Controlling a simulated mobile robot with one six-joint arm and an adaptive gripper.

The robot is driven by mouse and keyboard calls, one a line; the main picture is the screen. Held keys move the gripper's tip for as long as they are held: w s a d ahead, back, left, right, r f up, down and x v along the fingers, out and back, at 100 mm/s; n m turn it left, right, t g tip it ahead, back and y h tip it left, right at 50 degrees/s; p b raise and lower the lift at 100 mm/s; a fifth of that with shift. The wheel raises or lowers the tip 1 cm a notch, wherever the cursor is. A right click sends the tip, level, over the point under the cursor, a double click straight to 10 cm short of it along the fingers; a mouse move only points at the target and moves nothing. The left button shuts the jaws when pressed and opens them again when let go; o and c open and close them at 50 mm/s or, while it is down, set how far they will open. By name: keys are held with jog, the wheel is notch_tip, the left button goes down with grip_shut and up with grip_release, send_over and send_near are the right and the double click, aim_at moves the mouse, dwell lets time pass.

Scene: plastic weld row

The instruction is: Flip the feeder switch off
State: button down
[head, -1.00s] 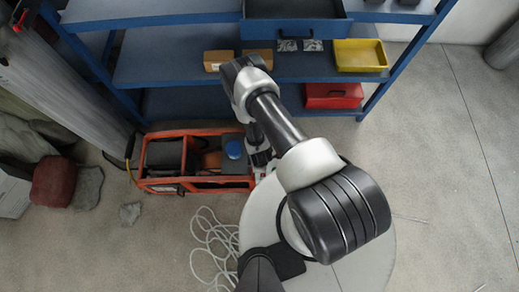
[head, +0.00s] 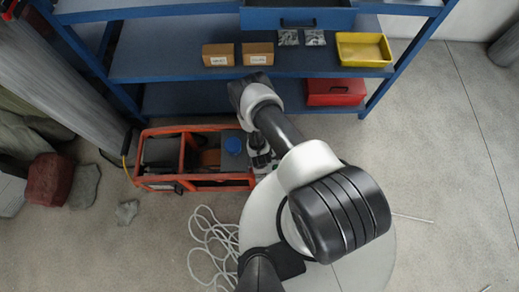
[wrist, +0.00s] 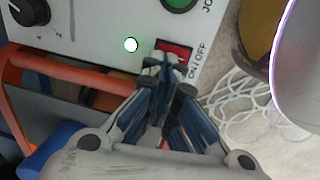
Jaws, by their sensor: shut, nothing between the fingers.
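The feeder switch is a red rocker (wrist: 175,50) marked ON/OFF on a pale control panel (wrist: 95,22) in the wrist view. A small round lamp (wrist: 131,45) left of it glows, with a green rim. My gripper (wrist: 163,70) is shut and empty, its fingertips at the lower left edge of the rocker and covering part of it. I cannot tell whether they touch it. In the head view my gripper (head: 262,160) points down beside the orange frame (head: 215,187); the switch is not visible there.
A black knob (wrist: 30,10) and a green button (wrist: 180,3) are on the same panel. A blue shelf (head: 180,60) with boxes and a yellow bin (head: 363,50) stands behind. A white cable (head: 210,240) lies coiled on the floor.

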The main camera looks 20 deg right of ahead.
jog(key=shift+w+d+f+b, duration=0.1)
jog(key=shift+w+f+b, duration=0.2)
jog(key=shift+f+b, duration=0.6)
jog(key=shift+w+r+b, duration=0.1)
jog(key=shift+r+b, duration=0.25)
jog(key=shift+s, duration=0.2)
